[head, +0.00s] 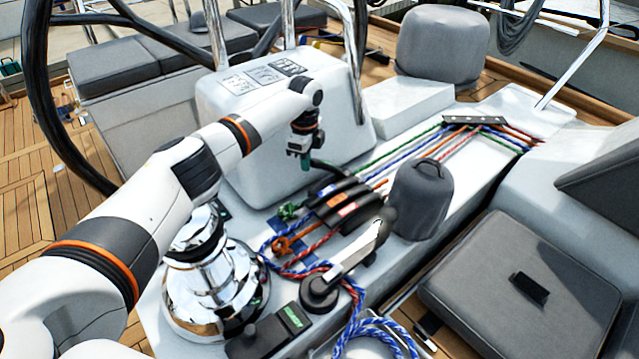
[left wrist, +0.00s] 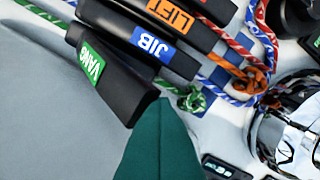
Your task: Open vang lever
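The vang lever (left wrist: 92,62) is black with a green VANG label in the left wrist view. In the head view the row of clutch levers (head: 340,205) sits on the white console. My left gripper (head: 303,152) is above and behind the row in the head view. Its teal finger (left wrist: 158,145) points at the free end of the vang lever, with no clear contact or grip. The finger gap is hidden. My right gripper is out of view.
A chrome winch (head: 210,275) stands in front, below my left arm. A winch handle (head: 350,255) and a grey covered winch (head: 420,198) are to the right. Knotted ropes (head: 290,212) lie at the clutches. A white housing (head: 285,110) rises behind the gripper.

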